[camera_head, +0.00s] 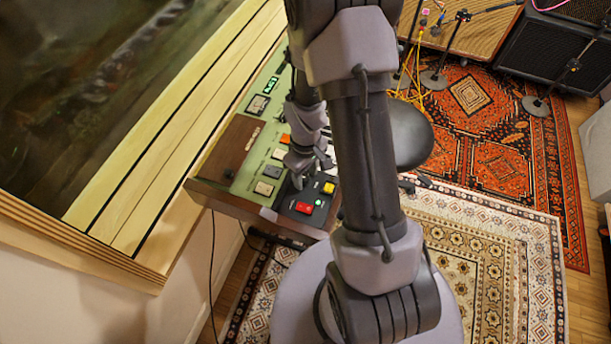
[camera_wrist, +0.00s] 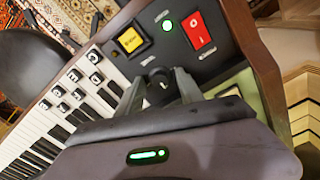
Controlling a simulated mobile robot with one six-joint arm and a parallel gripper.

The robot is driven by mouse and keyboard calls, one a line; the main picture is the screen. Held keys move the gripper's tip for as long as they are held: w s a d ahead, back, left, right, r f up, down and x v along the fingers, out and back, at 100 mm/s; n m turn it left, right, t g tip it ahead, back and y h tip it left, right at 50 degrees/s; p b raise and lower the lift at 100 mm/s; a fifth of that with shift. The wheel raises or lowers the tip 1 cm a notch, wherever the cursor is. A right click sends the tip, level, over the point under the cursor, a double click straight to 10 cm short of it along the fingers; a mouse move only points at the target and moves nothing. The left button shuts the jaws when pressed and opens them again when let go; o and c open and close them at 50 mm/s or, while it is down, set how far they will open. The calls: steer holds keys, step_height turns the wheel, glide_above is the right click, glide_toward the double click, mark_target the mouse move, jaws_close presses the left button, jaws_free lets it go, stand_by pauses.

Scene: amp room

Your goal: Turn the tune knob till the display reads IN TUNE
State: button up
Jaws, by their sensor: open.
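The tune knob (camera_wrist: 158,77) appears to be the dark round knob on the black control panel in the wrist view; its label is too small to read. My gripper (camera_wrist: 158,88) is open, with one finger on each side of the knob; I cannot tell whether either touches it. In the head view my gripper (camera_head: 311,168) is low over the keyboard's near end, and the knob is hidden. A small display with green lit characters (camera_head: 270,85) is on the green panel; its text is unreadable.
A yellow button (camera_wrist: 130,40), a green light (camera_wrist: 167,25) and a red rocker switch (camera_wrist: 197,32) lie close to the knob. White and black keys (camera_wrist: 38,132) and several small knobs are at left.

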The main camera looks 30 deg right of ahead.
jaws_close()
stand_by(0.4)
steer(key=shift+m+b, duration=0.85)
steer(key=shift+m, duration=2.15)
jaws_free()
